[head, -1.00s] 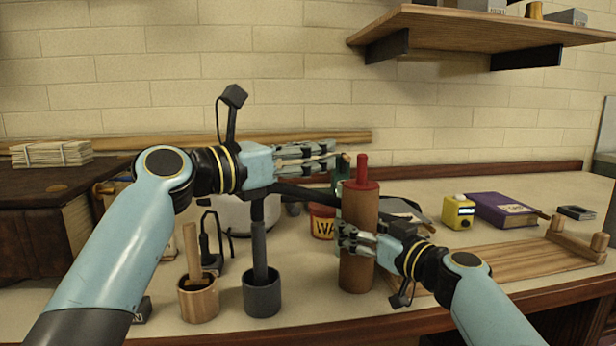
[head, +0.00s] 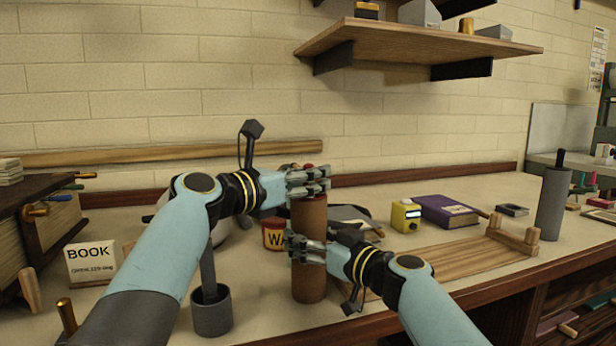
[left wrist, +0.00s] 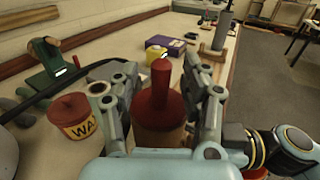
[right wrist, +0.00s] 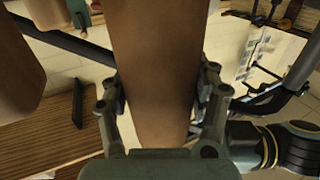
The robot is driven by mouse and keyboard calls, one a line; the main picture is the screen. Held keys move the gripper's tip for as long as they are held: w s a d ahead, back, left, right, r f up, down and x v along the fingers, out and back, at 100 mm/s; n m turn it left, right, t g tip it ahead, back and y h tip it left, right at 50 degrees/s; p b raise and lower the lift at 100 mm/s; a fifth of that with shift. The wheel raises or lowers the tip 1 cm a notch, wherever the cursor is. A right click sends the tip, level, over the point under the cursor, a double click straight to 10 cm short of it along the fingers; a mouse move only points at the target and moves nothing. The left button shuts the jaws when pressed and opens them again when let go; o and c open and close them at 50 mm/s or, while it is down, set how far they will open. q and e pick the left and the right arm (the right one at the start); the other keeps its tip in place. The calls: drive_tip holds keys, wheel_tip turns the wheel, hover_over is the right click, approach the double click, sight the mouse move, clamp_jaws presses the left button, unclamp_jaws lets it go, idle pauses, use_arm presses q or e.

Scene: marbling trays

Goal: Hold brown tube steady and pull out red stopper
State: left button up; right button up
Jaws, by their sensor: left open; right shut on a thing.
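The brown tube (head: 309,222) stands upright on the bench, and it fills the middle of the right wrist view (right wrist: 155,70). My right gripper (head: 308,250) is shut on the tube's lower half, one finger on each side. The red stopper (left wrist: 160,90) sits in the tube's top, its handle pointing up. In the head view the stopper is mostly hidden behind my left fingers. My left gripper (head: 310,182) is open at the tube's top; in the left wrist view its fingers (left wrist: 160,100) stand on both sides of the stopper handle, with gaps visible.
A wax tub (head: 274,234) stands just left of the tube. A yellow device (head: 406,216) and purple book (head: 445,211) lie to the right, behind a wooden board (head: 450,255). A grey pot (head: 211,312) with a rod stands front left.

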use_arm(q)
drive_tip(key=shift+w+d, duration=0.1)
drive_tip(key=shift+c, duration=0.4)
clamp_jaws()
idle(0.8)
